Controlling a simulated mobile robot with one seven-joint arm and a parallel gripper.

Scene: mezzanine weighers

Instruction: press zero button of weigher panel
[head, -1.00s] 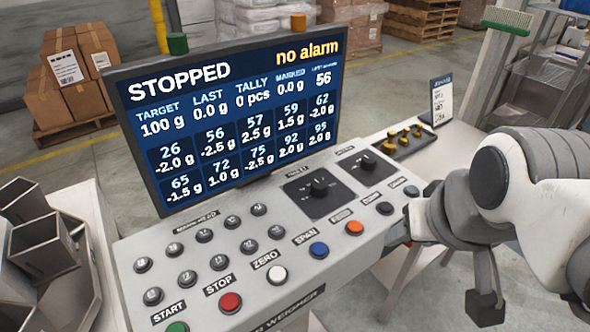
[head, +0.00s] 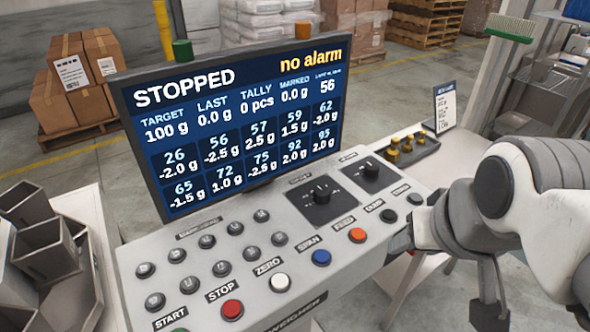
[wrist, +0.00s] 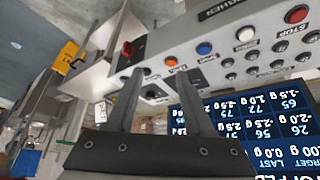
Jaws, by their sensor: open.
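The weigher panel (head: 240,240) is a grey sloped console below a screen that reads STOPPED and "no alarm". Its zero button (head: 280,282) is white and round, beside the ZERO label, between the red stop button (head: 231,309) and the blue span button (head: 321,257). The zero button also shows in the wrist view (wrist: 245,34), right of the fingers. My gripper (wrist: 158,75) is open and empty, its two fingers apart. In the head view it is at the panel's right end, partly hidden by my wrist, and well right of the zero button.
An orange button (head: 357,235) and black buttons lie between the zero button and my gripper. Two rotary knobs (head: 321,191) stand behind them. The upright screen (head: 235,120) rises at the back.

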